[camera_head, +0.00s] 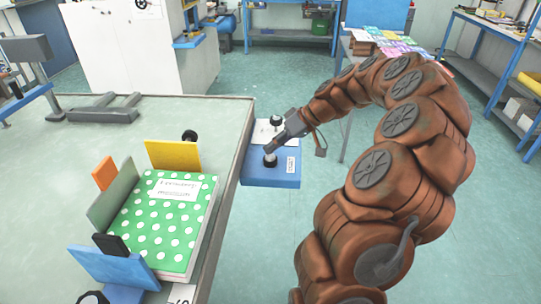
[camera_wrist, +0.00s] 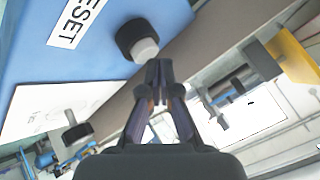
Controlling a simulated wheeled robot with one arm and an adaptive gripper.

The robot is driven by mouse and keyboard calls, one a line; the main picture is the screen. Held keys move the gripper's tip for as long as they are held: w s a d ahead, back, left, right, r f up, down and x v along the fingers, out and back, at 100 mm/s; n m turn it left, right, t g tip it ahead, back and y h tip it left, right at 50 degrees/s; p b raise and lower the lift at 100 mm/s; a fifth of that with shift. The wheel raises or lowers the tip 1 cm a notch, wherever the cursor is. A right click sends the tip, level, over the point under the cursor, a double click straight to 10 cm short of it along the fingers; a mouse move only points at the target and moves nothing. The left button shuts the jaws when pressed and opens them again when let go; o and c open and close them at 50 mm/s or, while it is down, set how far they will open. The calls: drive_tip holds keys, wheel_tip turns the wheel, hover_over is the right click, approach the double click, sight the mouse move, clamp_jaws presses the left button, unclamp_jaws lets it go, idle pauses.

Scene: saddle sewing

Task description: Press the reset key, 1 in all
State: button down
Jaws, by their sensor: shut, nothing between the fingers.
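The reset key is a dark round collar with a grey cap (camera_wrist: 139,40), on a blue box (camera_wrist: 200,14) beside a white label reading "RESET" (camera_wrist: 78,22). In the head view, the key (camera_head: 270,161) stands on the blue box (camera_head: 262,179) at the table's right edge, with the label (camera_head: 291,165) to its right. My gripper (camera_head: 269,150) is shut and empty, its tips just above the key. In the wrist view, the closed tips of my gripper (camera_wrist: 158,66) are close to the grey cap. I cannot tell whether they touch it.
Open floor (camera_head: 275,255) lies in front of the box.

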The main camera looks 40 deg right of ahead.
sight(273, 155)
drive_tip(key=shift+f+b, duration=0.55)
idle(0.6)
drive_tip(key=shift+r, duration=1.05)
drive_tip(key=shift+r+p, duration=0.45)
drive_tip(key=shift+r, duration=2.05)
